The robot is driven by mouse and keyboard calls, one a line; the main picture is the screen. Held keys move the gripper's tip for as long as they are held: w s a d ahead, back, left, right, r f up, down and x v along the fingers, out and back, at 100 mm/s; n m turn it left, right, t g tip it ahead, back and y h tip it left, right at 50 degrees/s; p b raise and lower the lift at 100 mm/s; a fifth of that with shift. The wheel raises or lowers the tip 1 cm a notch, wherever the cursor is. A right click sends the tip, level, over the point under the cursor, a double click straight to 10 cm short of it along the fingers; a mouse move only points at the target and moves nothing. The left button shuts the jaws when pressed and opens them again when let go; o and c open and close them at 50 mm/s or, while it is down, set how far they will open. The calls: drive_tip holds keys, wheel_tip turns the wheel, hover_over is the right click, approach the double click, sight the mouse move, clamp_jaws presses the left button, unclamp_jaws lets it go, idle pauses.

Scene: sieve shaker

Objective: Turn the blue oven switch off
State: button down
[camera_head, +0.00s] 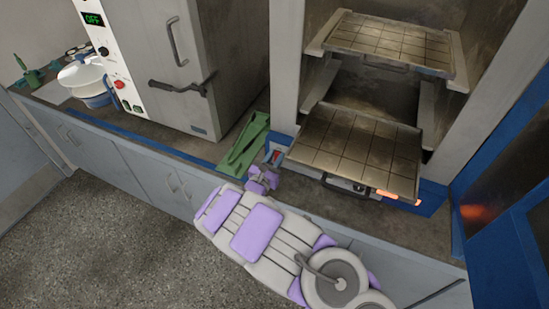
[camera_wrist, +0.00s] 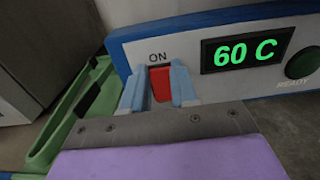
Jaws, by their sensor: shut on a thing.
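The blue oven (camera_head: 283,142) stands on the counter at the upper right in the head view, with its chamber open. In the wrist view its blue and white front panel (camera_wrist: 190,43) shows a red switch (camera_wrist: 160,82) under the label "ON". A green display (camera_wrist: 244,53) beside it reads "60 C". My gripper (camera_wrist: 159,88) has its two light blue fingers on either side of the red switch, close against it. The gripper is shut on the switch. In the head view my gripper (camera_head: 272,160) is at the oven's lower left corner; the switch is mostly hidden there.
A trayed shelf (camera_head: 360,150) with a handle juts out of the oven right of my gripper, with another shelf (camera_head: 390,45) above. A green holder (camera_head: 243,143) lies just left. A grey oven (camera_head: 165,60) reading "OFF" stands further left. A round green button (camera_wrist: 303,62) is right of the display.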

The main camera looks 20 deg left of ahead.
drive_tip(key=shift+f, duration=0.1)
drive_tip(key=shift+s+f+t+b, duration=0.1)
drive_tip(key=shift+f+t+b, duration=0.3)
drive_tip(key=shift+t+b, duration=0.35)
drive_tip(key=shift+s+f+t, duration=0.1)
drive_tip(key=shift+t, duration=0.55)
drive_tip(key=shift+s+a+t, duration=0.1)
drive_tip(key=shift+t, duration=0.2)
drive_tip(key=c, duration=0.9)
unclamp_jaws()
drive_tip(key=shift+a, duration=0.1)
